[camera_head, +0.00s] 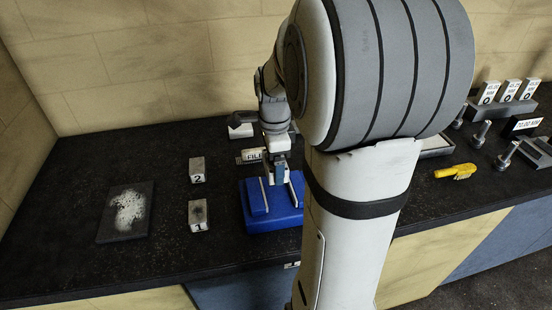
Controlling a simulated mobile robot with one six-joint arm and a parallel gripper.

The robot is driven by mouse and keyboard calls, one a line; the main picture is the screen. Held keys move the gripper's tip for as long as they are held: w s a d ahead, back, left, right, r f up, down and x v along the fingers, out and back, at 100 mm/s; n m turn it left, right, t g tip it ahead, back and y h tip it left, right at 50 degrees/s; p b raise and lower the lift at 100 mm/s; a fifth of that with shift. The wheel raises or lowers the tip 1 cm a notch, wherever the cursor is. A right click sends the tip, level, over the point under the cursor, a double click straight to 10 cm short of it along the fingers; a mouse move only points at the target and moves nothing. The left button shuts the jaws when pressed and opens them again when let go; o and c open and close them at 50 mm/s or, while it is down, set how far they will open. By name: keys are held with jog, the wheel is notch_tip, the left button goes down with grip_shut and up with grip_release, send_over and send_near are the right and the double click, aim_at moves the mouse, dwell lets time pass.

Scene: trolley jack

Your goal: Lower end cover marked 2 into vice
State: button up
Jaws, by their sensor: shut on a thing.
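The blue vice (274,220) stands on the dark bench, with pale jaw edges along its top. My gripper (279,172) points down over the vice and is shut on a small grey-blue piece. The piece is at or just above the jaw gap; I cannot tell whether it touches the vice. No marking can be read on it. A grey block marked 2 (197,178) stands on the bench left of the vice. A similar block marked 1 (198,227) stands in front of it. My arm hides the area right of the vice.
A dark plate with white powder (130,210) lies at the left. A partly hidden label (250,156) and a pale device (241,131) are behind the vice. A yellow tool (455,172), bolts (481,134) and marked blocks (508,92) are at the right.

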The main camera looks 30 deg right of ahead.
jog(key=shift+f+b, duration=3.35)
jog(key=shift+f, duration=1)
jog(key=o, duration=1.3)
notch_tip(320, 180, up, 8)
jog(key=shift+f, duration=0.1)
jog(key=s+a+f+n+t, duration=0.2)
jog(key=s+a+n, duration=0.9)
jog(key=n, duration=1)
jog(key=shift+s+t, duration=0.5)
jog(key=shift+s, duration=0.35)
